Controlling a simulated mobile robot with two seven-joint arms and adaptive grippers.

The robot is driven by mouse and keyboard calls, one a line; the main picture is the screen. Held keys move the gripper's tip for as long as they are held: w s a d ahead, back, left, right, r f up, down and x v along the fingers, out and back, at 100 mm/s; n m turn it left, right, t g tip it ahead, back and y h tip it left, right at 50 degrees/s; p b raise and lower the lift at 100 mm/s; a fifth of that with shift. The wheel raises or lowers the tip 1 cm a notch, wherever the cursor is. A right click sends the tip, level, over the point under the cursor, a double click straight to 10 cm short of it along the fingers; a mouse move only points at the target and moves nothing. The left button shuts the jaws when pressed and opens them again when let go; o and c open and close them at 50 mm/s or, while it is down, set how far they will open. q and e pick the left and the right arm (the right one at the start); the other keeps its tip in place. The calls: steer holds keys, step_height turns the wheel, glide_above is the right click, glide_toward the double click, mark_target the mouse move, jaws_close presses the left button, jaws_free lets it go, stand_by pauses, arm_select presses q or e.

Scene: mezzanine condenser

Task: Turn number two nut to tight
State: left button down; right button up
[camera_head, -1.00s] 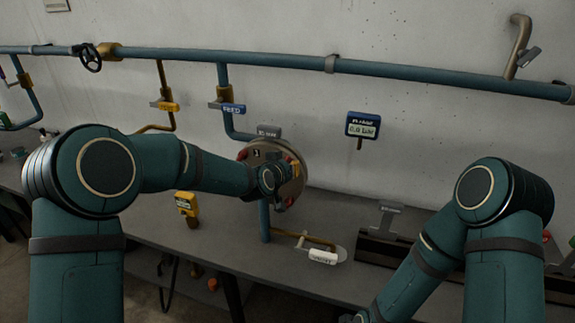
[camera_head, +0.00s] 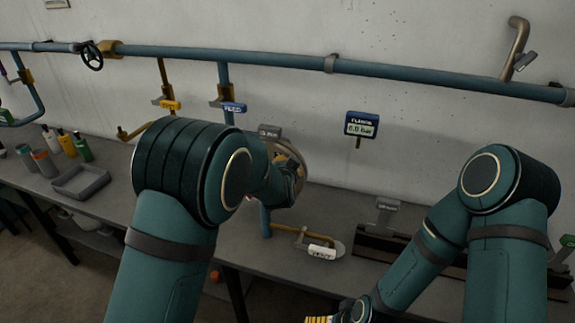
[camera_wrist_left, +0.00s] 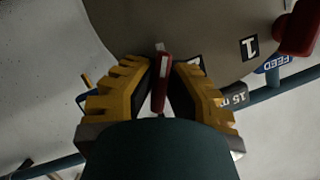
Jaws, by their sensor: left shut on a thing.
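The round grey-brown flange (camera_head: 300,158) stands on a blue pipe above the bench, mostly hidden behind my left arm in the head view. In the left wrist view, its face (camera_wrist_left: 180,25) fills the upper part. My left gripper (camera_wrist_left: 162,68) has its yellow fingers shut on a red nut (camera_wrist_left: 161,84) with a white mark. A label beside this nut is partly hidden, so I cannot read its number. Another red nut (camera_wrist_left: 298,26) is at the upper right, near a label reading 1. My right gripper (camera_head: 322,319) is barely in view at the bottom edge.
A blue flange gauge (camera_head: 362,125) hangs right of the flange. A low yellow pipe with a white-tagged valve (camera_head: 322,252) is below it. A grey tray (camera_head: 81,182) and several bottles stand at the bench's left. A rail assembly (camera_head: 387,215) is at right.

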stand_by(0.3)
arm_select(q)
steer(key=c, duration=1)
jaws_free()
steer(key=shift+w, duration=0.1)
steer(key=v, duration=1.2)
steer(key=shift+d, duration=0.1)
